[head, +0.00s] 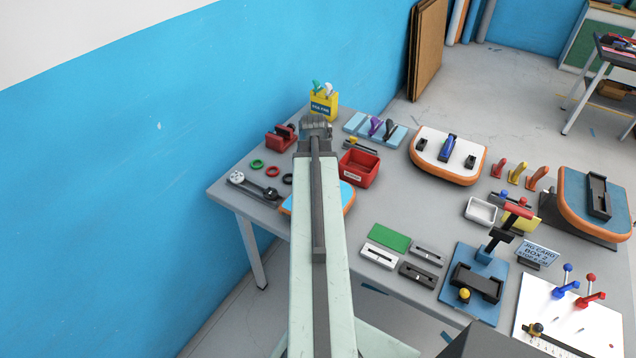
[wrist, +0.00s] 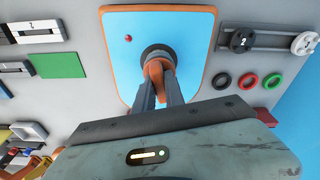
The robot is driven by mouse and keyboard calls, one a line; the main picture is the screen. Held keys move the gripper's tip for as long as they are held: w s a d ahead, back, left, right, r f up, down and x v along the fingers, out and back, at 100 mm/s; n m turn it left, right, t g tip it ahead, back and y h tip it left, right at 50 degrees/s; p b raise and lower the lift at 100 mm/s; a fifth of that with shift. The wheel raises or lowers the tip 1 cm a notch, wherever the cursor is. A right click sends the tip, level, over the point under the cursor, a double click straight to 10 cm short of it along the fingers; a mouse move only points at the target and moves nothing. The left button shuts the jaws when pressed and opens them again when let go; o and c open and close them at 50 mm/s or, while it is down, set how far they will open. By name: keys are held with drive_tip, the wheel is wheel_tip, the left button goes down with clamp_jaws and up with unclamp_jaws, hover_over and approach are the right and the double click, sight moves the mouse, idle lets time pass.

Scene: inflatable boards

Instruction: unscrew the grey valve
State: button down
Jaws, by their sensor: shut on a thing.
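In the wrist view, a blue board (wrist: 190,28) with an orange rim lies under my gripper. A dark grey round valve (wrist: 151,52) sits on the board, with an orange upright part (wrist: 154,72) at its front. My gripper (wrist: 158,82) is shut on this orange part, and its fingers hide some of the valve. I cannot tell whether the valve is seated or loose. In the head view, my arm covers most of the board (head: 348,196) and hides the valve and the fingertips.
Black, red and green rings (wrist: 247,80) and a rail with two round knobs (wrist: 280,41) lie beside the board. A red bin (head: 358,169) stands close to my arm on the right. A red vise-like block (head: 281,138) is at the back left, near the blue wall.

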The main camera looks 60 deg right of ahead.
drive_tip(key=n, duration=0.3)
drive_tip(key=shift+n, duration=0.4)
drive_tip(key=n, duration=0.3)
drive_tip(key=shift+t, duration=0.3)
drive_tip(key=shift+n+y, duration=0.3)
drive_tip(key=shift+n, duration=1.5)
